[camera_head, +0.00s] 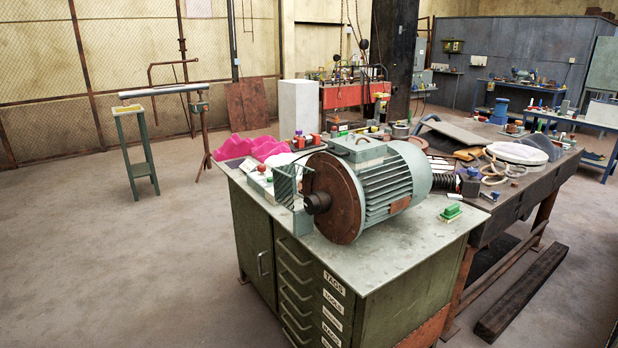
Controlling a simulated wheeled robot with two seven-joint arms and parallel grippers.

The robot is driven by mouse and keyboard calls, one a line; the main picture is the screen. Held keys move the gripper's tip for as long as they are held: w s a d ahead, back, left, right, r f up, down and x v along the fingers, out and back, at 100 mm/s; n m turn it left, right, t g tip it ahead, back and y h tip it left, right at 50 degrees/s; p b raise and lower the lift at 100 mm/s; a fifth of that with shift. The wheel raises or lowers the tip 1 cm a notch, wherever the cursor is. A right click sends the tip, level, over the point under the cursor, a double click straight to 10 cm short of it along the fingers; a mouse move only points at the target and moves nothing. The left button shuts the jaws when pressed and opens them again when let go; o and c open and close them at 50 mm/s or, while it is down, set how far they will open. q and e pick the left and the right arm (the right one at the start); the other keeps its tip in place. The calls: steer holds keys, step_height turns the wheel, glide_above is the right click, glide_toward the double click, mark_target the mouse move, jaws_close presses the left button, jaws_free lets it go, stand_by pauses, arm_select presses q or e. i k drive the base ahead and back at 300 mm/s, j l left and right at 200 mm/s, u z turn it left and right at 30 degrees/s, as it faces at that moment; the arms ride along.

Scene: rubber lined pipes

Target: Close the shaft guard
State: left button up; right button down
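A large grey-green electric motor (388,182) with a ribbed body and a rusty brown round face plate (342,212) sits on top of a green cabinet (392,262). Its dark rusty shaft (317,203) points left and its end is exposed. A grey-green mesh shaft guard (288,181) stands up just behind and left of the shaft, above a small grey bracket (302,222). The guard does not cover the shaft. How the guard joins the bracket is too small to tell. Neither of my grippers is in view.
A small green block (451,212) lies right of the motor. Pink cloth (254,148) and a red button (262,168) are behind the guard. A cluttered workbench (530,175) adjoins at right. The floor left of the cabinet is clear.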

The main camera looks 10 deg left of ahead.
mark_target(284, 176)
steer(key=i+j+z, duration=0.15)
steer(key=z, duration=0.3)
steer(key=j+z, duration=0.3)
steer(key=z, duration=0.15)
steer(key=i+j+z, duration=0.1)
steer(key=j+z, duration=0.2)
steer(key=z, duration=0.15)
steer(key=j+z, duration=0.2)
steer(key=j, duration=0.45)
steer(key=j+z, duration=0.15)
steer(key=j, duration=0.55)
steer(key=k+j+z, duration=0.2)
steer(key=j, duration=0.45)
steer(key=j+z, duration=0.2)
steer(key=j, duration=0.5)
